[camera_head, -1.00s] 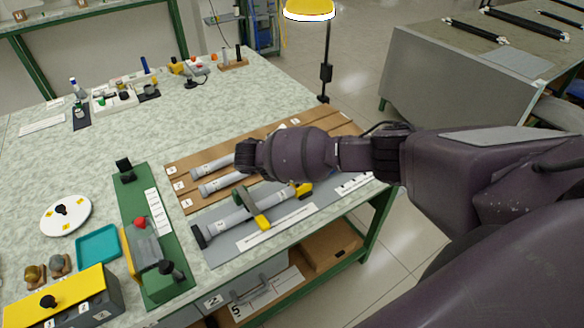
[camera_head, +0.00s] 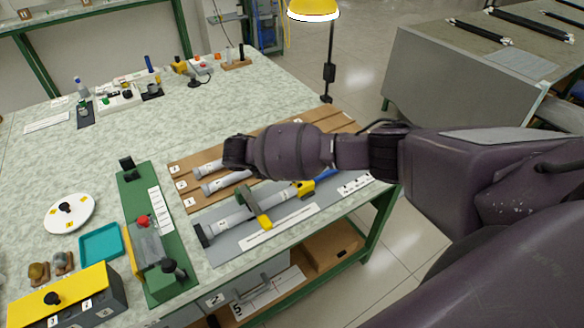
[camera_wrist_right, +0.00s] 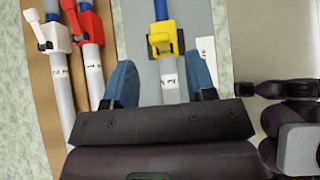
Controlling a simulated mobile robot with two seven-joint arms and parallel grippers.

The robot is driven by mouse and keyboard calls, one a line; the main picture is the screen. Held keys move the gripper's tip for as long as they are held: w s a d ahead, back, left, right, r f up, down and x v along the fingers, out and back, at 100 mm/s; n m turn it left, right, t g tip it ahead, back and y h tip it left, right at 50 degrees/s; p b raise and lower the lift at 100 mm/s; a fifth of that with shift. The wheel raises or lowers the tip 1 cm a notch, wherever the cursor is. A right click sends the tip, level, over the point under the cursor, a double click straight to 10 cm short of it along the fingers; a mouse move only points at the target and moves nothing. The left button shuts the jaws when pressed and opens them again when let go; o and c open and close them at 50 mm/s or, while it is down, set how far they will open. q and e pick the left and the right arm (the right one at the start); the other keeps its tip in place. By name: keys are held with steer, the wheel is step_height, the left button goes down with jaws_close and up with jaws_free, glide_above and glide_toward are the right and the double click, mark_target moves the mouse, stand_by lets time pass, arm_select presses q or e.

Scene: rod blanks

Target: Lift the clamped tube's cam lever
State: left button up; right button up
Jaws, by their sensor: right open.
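The clamped grey tube (camera_head: 232,218) lies on a grey mat (camera_head: 222,252) near the table's front edge. A green clamp with a yellow handle (camera_head: 262,220) crosses it. Toward its right end is a yellow cam-lever collar (camera_head: 305,188), with a blue inner tube (camera_head: 326,175) beyond. The right wrist view shows the yellow collar (camera_wrist_right: 161,38) ahead of my right gripper (camera_wrist_right: 161,84). Its two blue fingers are apart, one on either side of the tube in that view, with no visible grip. Its fingertips are hidden in the head view. My left gripper is not in view.
A brown rack (camera_head: 185,187) holds other grey tubes beside the mat; in the right wrist view they have white (camera_wrist_right: 52,36) and red (camera_wrist_right: 88,27) collars. A green fixture (camera_head: 133,190), teal tray (camera_head: 100,243) and yellow-topped box (camera_head: 62,290) stand left. The table's middle is clear.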

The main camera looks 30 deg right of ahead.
steer(key=v, duration=0.6)
steer(key=shift+a+r, duration=0.2)
